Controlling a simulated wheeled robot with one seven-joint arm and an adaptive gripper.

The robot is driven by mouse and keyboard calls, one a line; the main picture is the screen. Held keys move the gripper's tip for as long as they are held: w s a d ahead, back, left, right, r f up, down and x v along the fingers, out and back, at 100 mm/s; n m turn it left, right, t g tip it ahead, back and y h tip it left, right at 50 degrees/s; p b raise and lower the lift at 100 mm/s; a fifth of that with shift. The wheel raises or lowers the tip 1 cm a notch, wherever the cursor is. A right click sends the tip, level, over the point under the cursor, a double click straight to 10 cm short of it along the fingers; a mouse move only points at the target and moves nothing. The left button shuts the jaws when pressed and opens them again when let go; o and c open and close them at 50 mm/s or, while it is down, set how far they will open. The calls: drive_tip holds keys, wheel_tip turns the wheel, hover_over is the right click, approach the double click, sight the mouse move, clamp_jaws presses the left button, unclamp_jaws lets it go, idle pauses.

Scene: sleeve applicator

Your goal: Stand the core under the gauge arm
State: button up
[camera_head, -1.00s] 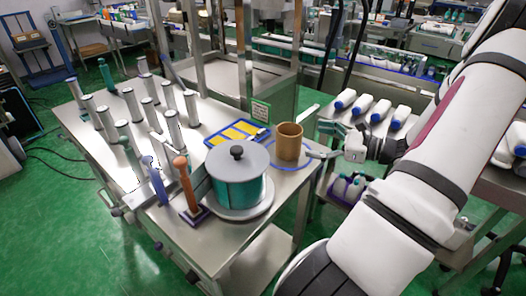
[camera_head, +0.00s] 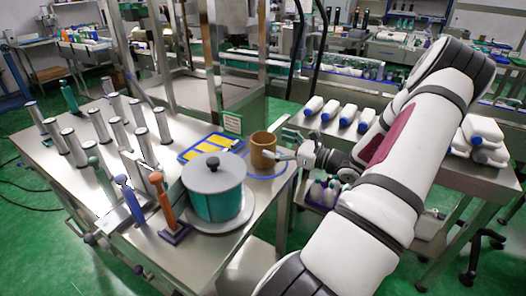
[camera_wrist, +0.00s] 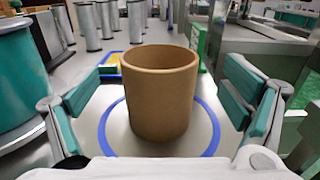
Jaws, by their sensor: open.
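The core, a brown cardboard tube (camera_head: 263,154), stands upright and open at the top near the table's right edge. In the wrist view the core (camera_wrist: 160,98) stands inside a blue ring (camera_wrist: 212,135) marked on the table. My gripper (camera_head: 282,153) is at the right side of the core, level with it. In the wrist view my open gripper (camera_wrist: 159,92) has one teal-padded finger on each side of the core, with clear gaps. I cannot tell whether the fingertips reach past its middle. I cannot make out the gauge arm with certainty.
A teal roll under a grey knobbed lid (camera_head: 213,175) stands left of the core. A blue tray with yellow strips (camera_head: 210,146) lies behind. Several silver posts (camera_head: 103,125) fill the table's left. Orange (camera_head: 161,195) and blue (camera_head: 128,195) handles stand in front.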

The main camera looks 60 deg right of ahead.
sight(253, 135)
drive_tip(key=w, duration=0.5)
drive_tip(key=shift+a, duration=0.2)
drive_tip(key=c, duration=1.4)
drive_tip(key=shift+r, duration=0.2)
